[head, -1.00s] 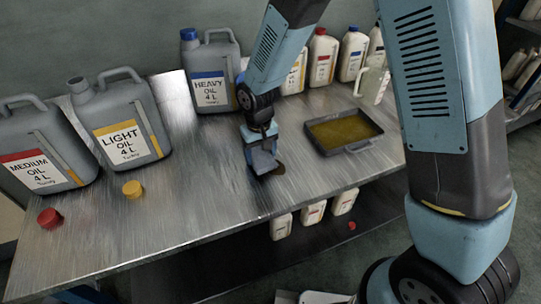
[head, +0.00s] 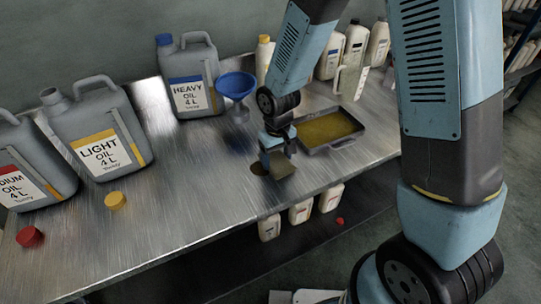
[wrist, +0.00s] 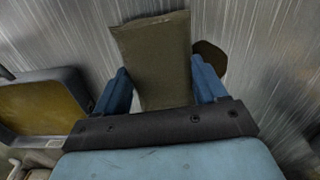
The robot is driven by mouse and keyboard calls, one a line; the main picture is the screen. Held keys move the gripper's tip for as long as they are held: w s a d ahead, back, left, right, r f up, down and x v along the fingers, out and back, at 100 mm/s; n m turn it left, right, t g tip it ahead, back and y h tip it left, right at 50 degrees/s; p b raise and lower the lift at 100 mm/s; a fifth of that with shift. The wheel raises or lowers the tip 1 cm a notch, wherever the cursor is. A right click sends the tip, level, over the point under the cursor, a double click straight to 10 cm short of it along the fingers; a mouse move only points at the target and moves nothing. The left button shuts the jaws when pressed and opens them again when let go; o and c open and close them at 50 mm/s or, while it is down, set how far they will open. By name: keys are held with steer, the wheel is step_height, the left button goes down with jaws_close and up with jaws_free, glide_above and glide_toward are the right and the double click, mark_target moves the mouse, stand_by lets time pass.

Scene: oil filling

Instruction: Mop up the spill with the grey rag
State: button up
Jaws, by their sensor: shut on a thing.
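My gripper (head: 274,160) is low over the metal bench, shut on the grey rag (head: 281,167). In the wrist view the rag (wrist: 155,55) shows brownish-grey between the two blue fingers (wrist: 160,92). The dark brown spill (head: 258,168) lies on the bench just left of the gripper in the head view. In the wrist view part of the spill (wrist: 210,58) shows beside the right finger, and the finger hides some of it. I cannot tell whether the rag touches the bench.
A tray of yellowish oil (head: 330,128) stands right of the gripper. A blue funnel (head: 236,86) and the heavy oil can (head: 189,80) are behind. The light oil can (head: 98,130), a yellow cap (head: 115,200) and a red cap (head: 30,237) are left. The bench front (head: 190,215) is clear.

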mark_target(260, 168)
steer(key=shift+s+a, duration=0.3)
steer(key=shift+a, duration=0.55)
steer(key=shift+s+a, duration=0.35)
steer(key=shift+a, duration=0.5)
steer(key=shift+s+a, duration=0.3)
steer(key=shift+a, duration=0.55)
step_height(260, 168, up, 7)
steer(key=shift+d, duration=0.1)
